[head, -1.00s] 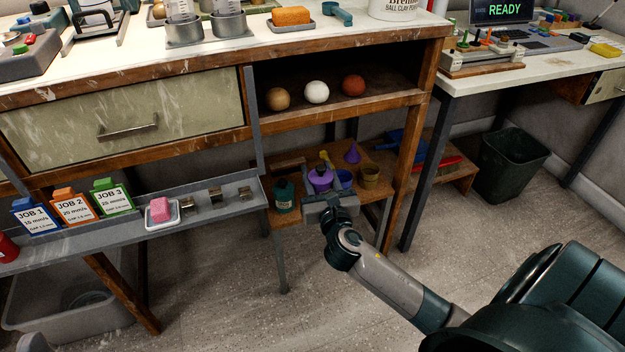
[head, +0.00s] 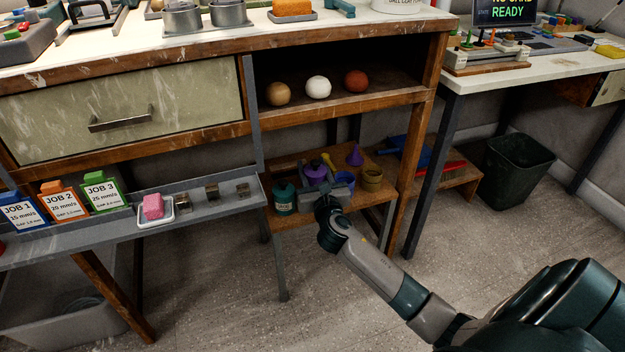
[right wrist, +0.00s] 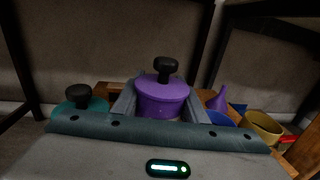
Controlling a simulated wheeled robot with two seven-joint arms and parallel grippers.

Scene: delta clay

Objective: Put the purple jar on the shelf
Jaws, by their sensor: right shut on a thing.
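The purple jar (head: 315,174) has a black knob on its lid and is upright at the low wooden stool under the bench. It also shows in the right wrist view (right wrist: 163,98), between the fingers. My right gripper (head: 318,187) reaches in from the front and is shut on the jar. Whether the jar's base touches the stool is hidden by the gripper. The shelf (head: 347,100) is the open wooden bay under the bench top, above the stool, holding a tan ball (head: 278,93), a white ball (head: 318,87) and a red-brown ball (head: 355,81). My left gripper is out of view.
Close around the jar stand a teal jar (head: 284,198), a blue container (head: 345,180), a mustard pot (head: 372,179) and a purple funnel (head: 354,156). A grey metal rail (head: 225,202) with cards is at left. The shelf front is clear.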

